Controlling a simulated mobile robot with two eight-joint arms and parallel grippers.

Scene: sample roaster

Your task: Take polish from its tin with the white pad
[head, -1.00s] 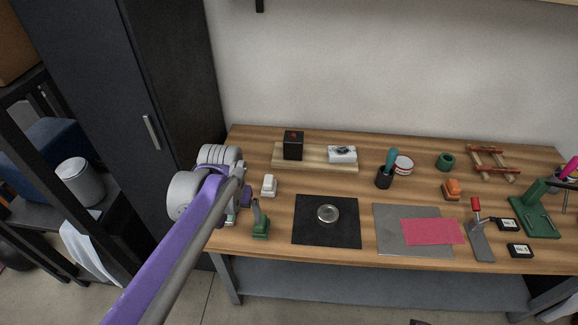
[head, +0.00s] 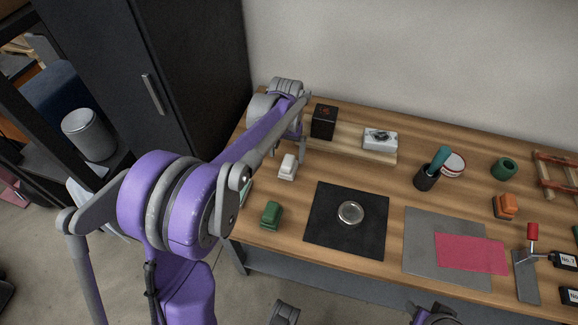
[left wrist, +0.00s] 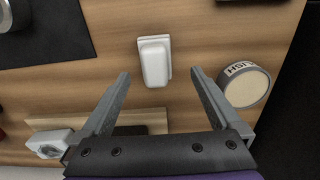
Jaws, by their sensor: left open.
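The white pad (head: 288,167), a small block on a wider base, stands on the wooden bench left of the black mat. In the left wrist view the white pad (left wrist: 154,60) lies ahead of and between my open fingers, not touched. My left gripper (left wrist: 160,73) is open and empty; in the head view the left gripper (head: 303,156) hangs over the bench behind the pad. A round tin (left wrist: 246,86) with a pale top and partly readable lettering sits beyond the right finger in the left wrist view. My arm seems to hide it in the head view.
A green block (head: 271,215) stands in front of the pad. The black mat (head: 320,235) with a metal disc (head: 350,212) lies to the right. A dark cabinet stands left.

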